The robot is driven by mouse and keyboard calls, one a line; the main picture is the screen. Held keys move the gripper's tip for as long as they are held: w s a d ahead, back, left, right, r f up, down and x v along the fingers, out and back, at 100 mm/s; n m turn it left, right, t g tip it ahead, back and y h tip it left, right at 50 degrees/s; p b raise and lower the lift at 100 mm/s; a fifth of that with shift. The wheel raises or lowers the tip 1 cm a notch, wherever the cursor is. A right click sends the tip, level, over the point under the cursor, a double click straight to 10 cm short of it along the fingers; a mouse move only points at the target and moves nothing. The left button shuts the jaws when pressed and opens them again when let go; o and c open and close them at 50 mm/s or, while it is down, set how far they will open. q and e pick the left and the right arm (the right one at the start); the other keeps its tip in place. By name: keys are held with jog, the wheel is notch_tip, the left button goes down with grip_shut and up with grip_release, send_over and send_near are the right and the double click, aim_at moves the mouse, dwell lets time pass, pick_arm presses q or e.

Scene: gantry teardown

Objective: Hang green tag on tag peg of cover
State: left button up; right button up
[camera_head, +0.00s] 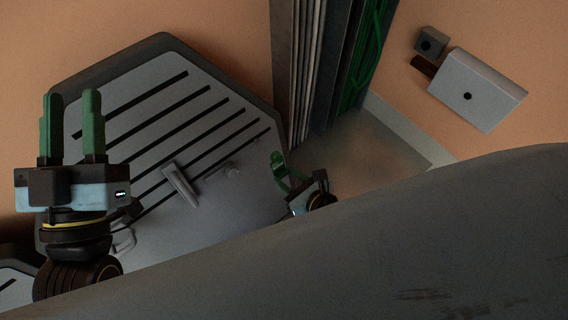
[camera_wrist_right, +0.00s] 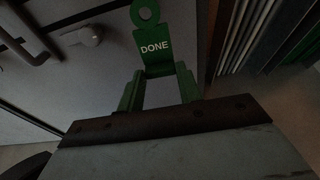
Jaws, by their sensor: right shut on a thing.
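The green tag (camera_wrist_right: 152,46) reads DONE and has a ring hole at its top end. My right gripper (camera_wrist_right: 158,80) is shut on its lower end. In the head view, the tag (camera_head: 278,160) and right gripper (camera_head: 290,180) are near the right edge of the grey cover (camera_head: 150,110). The tag peg (camera_head: 231,170) is a short round stub on the cover, left of the tag. In the wrist view, the peg (camera_wrist_right: 90,35) is left of the tag, with a visible gap. My left gripper (camera_head: 71,130) is open and empty, at the cover's left side.
A bar handle (camera_head: 180,185) stands on the cover left of the peg. Upright panels and green cables (camera_head: 345,60) rise right of the tag. A white box (camera_head: 478,90) and a small grey block (camera_head: 431,42) are at upper right. A large grey shape covers the lower right.

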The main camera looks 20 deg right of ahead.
aim_at(280, 170)
jog(key=shift+s, duration=0.35)
jog(key=shift+r+x, duration=0.15)
jog(key=shift+x, duration=0.7)
jog(key=shift+r+x, duration=0.2)
jog(key=shift+x, duration=1.85)
jog(key=shift+w+r, duration=0.1)
jog(key=shift+r, duration=0.05)
jog(key=shift+w+a, duration=0.25)
jog(key=shift+w, duration=0.5)
jog(key=shift+w, duration=0.1)
jog(key=shift+w+a+f+b, duration=0.2)
jog(key=shift+w+f+b, duration=0.1)
jog(key=shift+w, duration=0.15)
jog(key=o, duration=1.1)
